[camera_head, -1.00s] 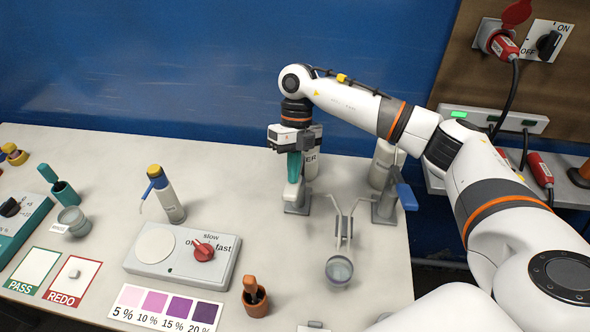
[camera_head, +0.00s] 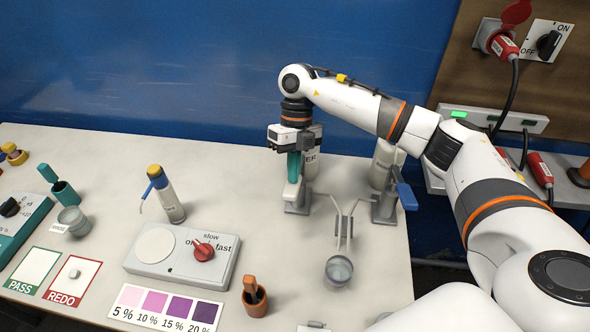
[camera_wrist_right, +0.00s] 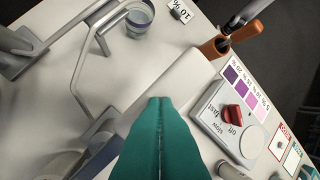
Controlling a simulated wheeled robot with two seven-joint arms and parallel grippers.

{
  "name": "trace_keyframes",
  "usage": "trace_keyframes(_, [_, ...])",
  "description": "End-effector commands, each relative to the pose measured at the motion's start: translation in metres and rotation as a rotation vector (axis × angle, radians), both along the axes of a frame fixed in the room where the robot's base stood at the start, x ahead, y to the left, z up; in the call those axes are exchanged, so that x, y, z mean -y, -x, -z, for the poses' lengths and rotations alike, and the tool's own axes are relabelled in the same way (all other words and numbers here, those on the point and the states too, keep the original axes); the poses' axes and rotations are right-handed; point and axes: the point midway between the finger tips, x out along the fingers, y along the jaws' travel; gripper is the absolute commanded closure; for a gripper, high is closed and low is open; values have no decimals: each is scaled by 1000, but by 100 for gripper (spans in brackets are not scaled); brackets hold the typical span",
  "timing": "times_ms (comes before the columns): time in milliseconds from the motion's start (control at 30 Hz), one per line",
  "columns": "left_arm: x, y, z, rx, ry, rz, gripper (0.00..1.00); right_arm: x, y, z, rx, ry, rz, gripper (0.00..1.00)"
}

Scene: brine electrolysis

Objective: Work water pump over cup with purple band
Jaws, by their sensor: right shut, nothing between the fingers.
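The water pump (camera_head: 311,178), a grey-white unit partly lettered "ER", stands at the back right of the table. My right gripper (camera_head: 294,176) has teal fingers, shut with nothing between them. Its tips point down at the pale lever (camera_head: 295,197) at the front of the pump; I cannot tell if they touch it. In the wrist view the shut fingers (camera_wrist_right: 159,105) fill the lower middle. A clear cup (camera_head: 339,271) stands at the front of the forked tubes; it also shows in the wrist view (camera_wrist_right: 139,18) with a bluish-purple band. My left gripper is out of view.
A second dispenser with a blue lever (camera_head: 406,196) stands right of the pump. A stirrer plate with a red knob (camera_head: 203,250), a colour card (camera_head: 165,308), a brown holder (camera_head: 254,301) and a yellow-capped bottle (camera_head: 167,195) stand to the left. The table centre is clear.

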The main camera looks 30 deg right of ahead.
Motion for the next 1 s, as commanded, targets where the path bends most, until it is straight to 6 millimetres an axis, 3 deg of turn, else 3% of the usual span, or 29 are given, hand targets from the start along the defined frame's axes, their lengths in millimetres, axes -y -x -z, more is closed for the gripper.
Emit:
trace_keyframes(533, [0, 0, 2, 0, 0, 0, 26, 0, 1, 3, -2, 0, -1, 100])
trace_keyframes(1000, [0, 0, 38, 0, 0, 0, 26, -4, 6, 56, 0, 2, 0, 100])
